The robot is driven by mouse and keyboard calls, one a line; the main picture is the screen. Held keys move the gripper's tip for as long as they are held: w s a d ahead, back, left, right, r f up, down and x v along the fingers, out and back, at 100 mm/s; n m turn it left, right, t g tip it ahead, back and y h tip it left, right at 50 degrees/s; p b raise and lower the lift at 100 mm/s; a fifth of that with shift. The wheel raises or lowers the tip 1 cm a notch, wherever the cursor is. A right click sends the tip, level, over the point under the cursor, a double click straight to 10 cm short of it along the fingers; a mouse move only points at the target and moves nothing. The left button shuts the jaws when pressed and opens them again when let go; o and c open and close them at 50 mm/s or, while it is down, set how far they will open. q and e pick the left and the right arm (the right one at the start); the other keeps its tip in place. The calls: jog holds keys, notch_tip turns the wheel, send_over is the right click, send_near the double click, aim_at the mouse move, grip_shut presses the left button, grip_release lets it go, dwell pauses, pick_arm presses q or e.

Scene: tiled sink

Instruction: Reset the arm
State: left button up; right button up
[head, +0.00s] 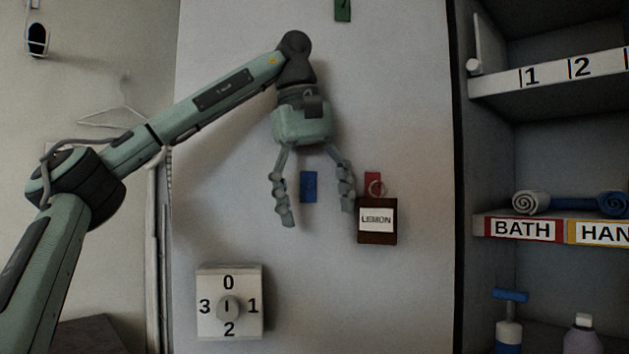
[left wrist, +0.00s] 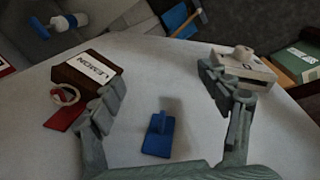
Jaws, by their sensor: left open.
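My left arm comes in from the left in the head view and bends down at the wrist. My left gripper (head: 315,215) hangs in front of the pale panel (head: 400,100), fingers pointing down, open and empty. A blue hook plate (head: 308,186) shows between its fingers; it also shows in the left wrist view (left wrist: 158,137). Just right of the fingers, a brown LEMON tag (head: 377,237) hangs by a ring from a red hook plate (head: 373,181). I cannot tell how far the fingers are from the panel. My right gripper is not in view.
A white dial box (head: 229,318) numbered 0 to 3 is on the panel below the gripper. Shelves (head: 522,226) with BATH label and rolled towels (head: 533,203) stand at right, with bottles (head: 508,331) below. A hanger (head: 112,118) hangs at left. The upper panel is mostly clear.

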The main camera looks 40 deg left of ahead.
pick_arm(q)
jog(key=r, duration=0.4)
jog(key=s+r, duration=0.1)
jog(key=r, duration=0.1)
jog(key=shift+a+r, duration=0.3)
jog(key=shift+a, duration=0.1)
jog(key=shift+s+d+r, duration=0.1)
jog(key=shift+r, duration=0.25)
jog(key=shift+d+f, duration=0.1)
